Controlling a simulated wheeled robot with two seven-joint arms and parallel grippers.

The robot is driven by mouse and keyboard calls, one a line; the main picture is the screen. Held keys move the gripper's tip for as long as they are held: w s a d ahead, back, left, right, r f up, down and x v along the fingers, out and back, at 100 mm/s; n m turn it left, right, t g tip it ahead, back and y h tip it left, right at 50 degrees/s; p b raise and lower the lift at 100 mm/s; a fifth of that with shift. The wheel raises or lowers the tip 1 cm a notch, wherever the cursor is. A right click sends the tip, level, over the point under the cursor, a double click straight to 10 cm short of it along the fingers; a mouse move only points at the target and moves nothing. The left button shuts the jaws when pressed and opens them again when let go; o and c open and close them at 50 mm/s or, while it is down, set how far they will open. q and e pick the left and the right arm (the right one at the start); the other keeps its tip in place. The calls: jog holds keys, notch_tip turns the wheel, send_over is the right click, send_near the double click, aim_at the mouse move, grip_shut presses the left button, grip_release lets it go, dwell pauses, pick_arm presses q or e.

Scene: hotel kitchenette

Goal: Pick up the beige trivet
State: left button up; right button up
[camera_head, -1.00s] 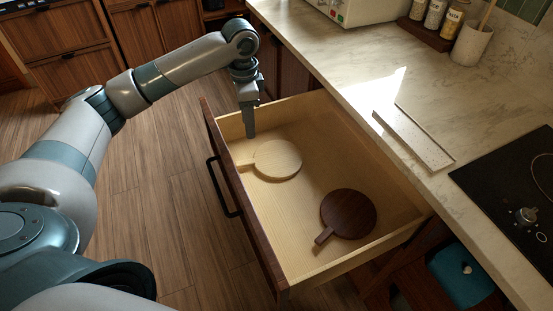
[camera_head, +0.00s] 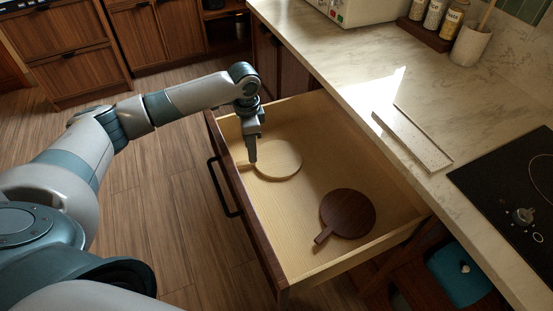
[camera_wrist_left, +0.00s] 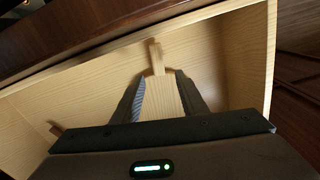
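The beige trivet (camera_head: 280,161) is a pale round wooden board with a short handle, lying flat in the open drawer near its front left corner. My left gripper (camera_head: 252,158) points down at the trivet's handle end. In the left wrist view the trivet (camera_wrist_left: 160,102) shows between the two spread fingers of my left gripper (camera_wrist_left: 163,84), its handle pointing toward the drawer front. The gripper is open; I cannot tell whether the fingers touch the trivet. My right gripper is not in view.
The open drawer (camera_head: 310,268) has raised walls around the trivet. A dark brown round trivet (camera_head: 348,212) lies in it to the right, apart from the beige one. The marble counter (camera_head: 350,62) with a cooktop (camera_head: 515,190) borders the drawer. The drawer's middle is bare.

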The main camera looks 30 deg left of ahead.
aim_at(270, 160)
pick_arm(q)
jog(key=f, duration=0.3)
jog(key=s+f+p, duration=0.1)
jog(key=shift+a+f, duration=0.2)
jog(key=shift+a, duration=0.15)
jog(key=shift+w+f, duration=0.1)
jog(key=shift+f, duration=0.3)
grip_shut()
